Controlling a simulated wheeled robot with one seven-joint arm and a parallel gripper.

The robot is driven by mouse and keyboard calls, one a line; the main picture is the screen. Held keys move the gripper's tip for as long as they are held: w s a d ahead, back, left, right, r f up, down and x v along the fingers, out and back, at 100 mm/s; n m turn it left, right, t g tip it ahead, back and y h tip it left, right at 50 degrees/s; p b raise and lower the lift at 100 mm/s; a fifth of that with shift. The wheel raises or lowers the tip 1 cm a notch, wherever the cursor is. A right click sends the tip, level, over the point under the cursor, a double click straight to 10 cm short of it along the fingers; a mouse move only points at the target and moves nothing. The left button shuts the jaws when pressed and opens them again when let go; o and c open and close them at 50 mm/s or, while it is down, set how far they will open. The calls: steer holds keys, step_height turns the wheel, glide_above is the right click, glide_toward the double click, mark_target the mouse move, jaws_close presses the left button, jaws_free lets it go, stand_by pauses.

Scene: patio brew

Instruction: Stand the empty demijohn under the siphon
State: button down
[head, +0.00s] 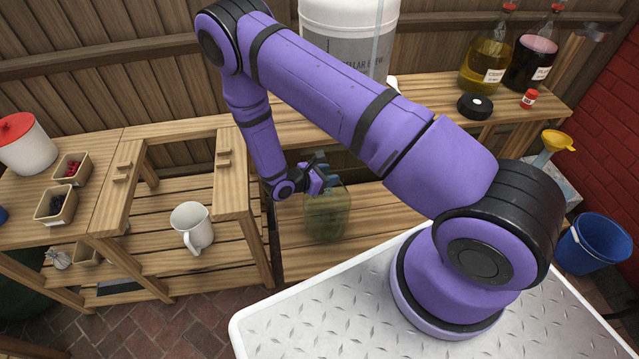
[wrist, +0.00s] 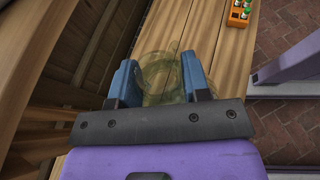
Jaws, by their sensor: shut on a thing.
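The empty demijohn (head: 327,217) is a see-through greenish glass jar, upright at the lower slatted shelf below the bench top. My gripper (head: 318,172) is at its neck, shut on it. In the wrist view the two blue fingers (wrist: 160,82) sit on either side of the glass of the demijohn (wrist: 160,65). I cannot tell whether its base touches the shelf. A white fermenter bucket (head: 345,45) with a clear tube, likely the siphon (head: 377,40), stands on the bench above; my arm hides its lower part.
Two filled demijohns (head: 487,62) stand at the back right of the bench. A black round lid (head: 475,106) lies near them. A white jug (head: 192,226) is on the left shelf. A blue bucket (head: 595,243) is at the right. An orange crate (wrist: 238,12) shows in the wrist view.

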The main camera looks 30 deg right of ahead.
steer(key=w+d+f, duration=0.1)
steer(key=d, duration=1.1)
steer(key=shift+w+f, duration=0.2)
steer(key=shift+f, duration=0.1)
stand_by(0.3)
steer(key=c, duration=0.6)
jaws_free()
steer(key=v, duration=1.2)
steer(key=shift+s+r, duration=0.1)
steer(key=shift+r, duration=0.15)
